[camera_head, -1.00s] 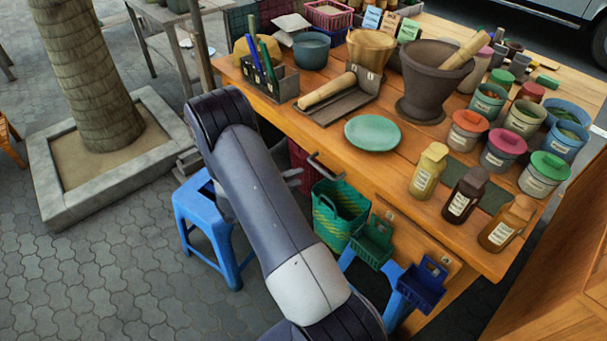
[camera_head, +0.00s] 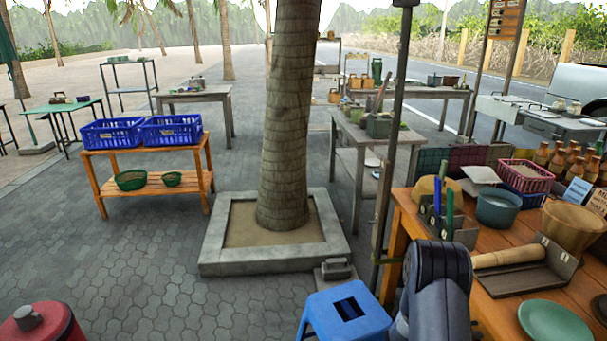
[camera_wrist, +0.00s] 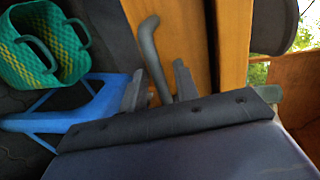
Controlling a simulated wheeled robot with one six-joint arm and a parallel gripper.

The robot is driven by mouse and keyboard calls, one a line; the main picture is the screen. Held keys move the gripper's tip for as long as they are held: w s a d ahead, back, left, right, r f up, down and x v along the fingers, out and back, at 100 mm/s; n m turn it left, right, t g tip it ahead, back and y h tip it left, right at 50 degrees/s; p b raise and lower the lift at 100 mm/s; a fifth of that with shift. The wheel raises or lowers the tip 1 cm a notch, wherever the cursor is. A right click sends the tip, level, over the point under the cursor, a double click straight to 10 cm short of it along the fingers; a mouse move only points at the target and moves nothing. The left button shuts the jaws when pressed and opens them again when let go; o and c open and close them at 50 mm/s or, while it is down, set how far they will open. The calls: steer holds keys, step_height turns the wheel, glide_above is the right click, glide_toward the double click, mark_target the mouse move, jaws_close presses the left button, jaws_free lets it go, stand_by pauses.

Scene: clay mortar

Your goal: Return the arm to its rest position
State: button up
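My arm (camera_head: 436,285) shows at the bottom right of the head view, bent beside the near edge of the wooden table. My gripper (camera_wrist: 160,85) is out of the head view and shows in the wrist view. Its two grey fingers stand apart with nothing held between them. A grey bar handle (camera_wrist: 149,48) on a wooden front appears between and beyond the fingers; I cannot tell whether they touch it.
A green basket (camera_wrist: 40,50) is near my gripper. A palm trunk (camera_head: 289,120) rises from a stone planter; paving is open at left.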

steer(key=shift+x, duration=0.8)
steer(key=shift+f+v, duration=0.15)
steer(key=shift+v, duration=0.9)
steer(key=shift+f+v, duration=0.15)
steer(key=shift+v, duration=0.85)
